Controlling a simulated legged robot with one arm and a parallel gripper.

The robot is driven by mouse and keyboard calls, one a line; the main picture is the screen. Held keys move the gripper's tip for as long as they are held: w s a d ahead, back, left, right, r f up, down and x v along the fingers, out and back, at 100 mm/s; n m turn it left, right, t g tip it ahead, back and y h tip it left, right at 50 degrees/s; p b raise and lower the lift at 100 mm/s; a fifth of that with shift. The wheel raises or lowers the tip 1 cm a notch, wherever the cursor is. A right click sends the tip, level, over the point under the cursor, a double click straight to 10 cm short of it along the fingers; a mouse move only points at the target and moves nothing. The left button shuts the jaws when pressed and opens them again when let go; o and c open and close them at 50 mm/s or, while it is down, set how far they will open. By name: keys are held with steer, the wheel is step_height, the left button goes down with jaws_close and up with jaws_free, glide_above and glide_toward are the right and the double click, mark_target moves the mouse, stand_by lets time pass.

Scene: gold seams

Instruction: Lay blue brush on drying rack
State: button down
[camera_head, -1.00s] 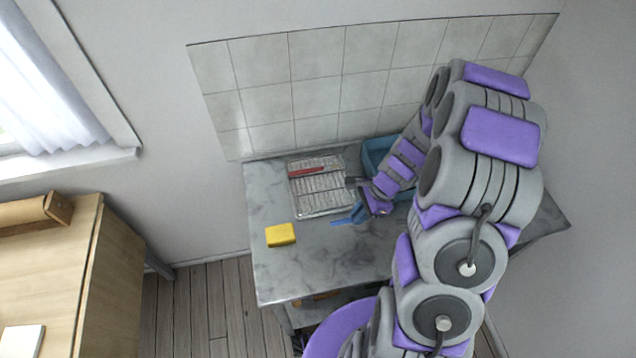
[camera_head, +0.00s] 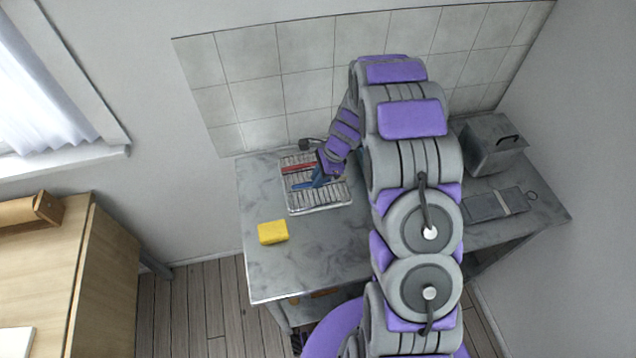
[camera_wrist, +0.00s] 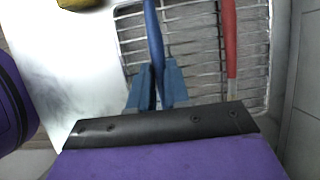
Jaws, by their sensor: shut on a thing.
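The drying rack (camera_head: 322,199) is a pale wire grid in a tray on the marble-topped table. The blue brush (camera_head: 303,186) is over the rack in the head view, and its blue handle (camera_wrist: 153,35) points away from my gripper in the wrist view. My gripper (camera_head: 319,177) is shut on the brush; its blue fingers (camera_wrist: 157,88) stand on both sides of it. I cannot tell whether the brush touches the wires. A red brush (camera_head: 298,168) lies on the rack beside it, also in the wrist view (camera_wrist: 229,45). The blue brush's far end is hidden.
A yellow sponge (camera_head: 272,232) lies on the table, front left of the rack. A grey box with a handle (camera_head: 492,146) and a dark flat item (camera_head: 484,206) are at the right. Bare tabletop (camera_head: 300,262) is clear in front. A tiled wall stands behind.

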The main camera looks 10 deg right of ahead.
steer(key=x, duration=0.2)
steer(key=shift+d+f+b, duration=0.15)
steer(key=shift+f+b, duration=0.15)
steer(key=shift+f, duration=0.1)
steer(key=shift+a, duration=0.55)
steer(key=c, duration=1.5)
jaws_free()
steer(key=o, duration=0.4)
steer(key=shift+d, duration=0.6)
steer(key=shift+a, duration=0.2)
steer(key=shift+r, duration=0.2)
steer(key=p+v, duration=0.2)
steer(key=v, duration=0.9)
steer(key=shift+d+p, duration=0.15)
steer(key=shift+p, duration=0.15)
steer(key=s+a+r+n+g+h, duration=0.1)
steer(key=s+a+r+n, duration=0.1)
steer(key=s+r+n, duration=0.4)
steer(key=s+a+r+n+h, duration=0.1)
steer(key=s+a+r+n, duration=0.2)
steer(key=s+r, duration=0.65)
steer(key=s+r+n+h, duration=0.2)
steer(key=s+n, duration=0.7)
steer(key=s, duration=1.3)
steer(key=shift+d+r+g+h, duration=0.3)
steer(key=shift+r+g, duration=0.1)
steer(key=shift+r, duration=0.5)
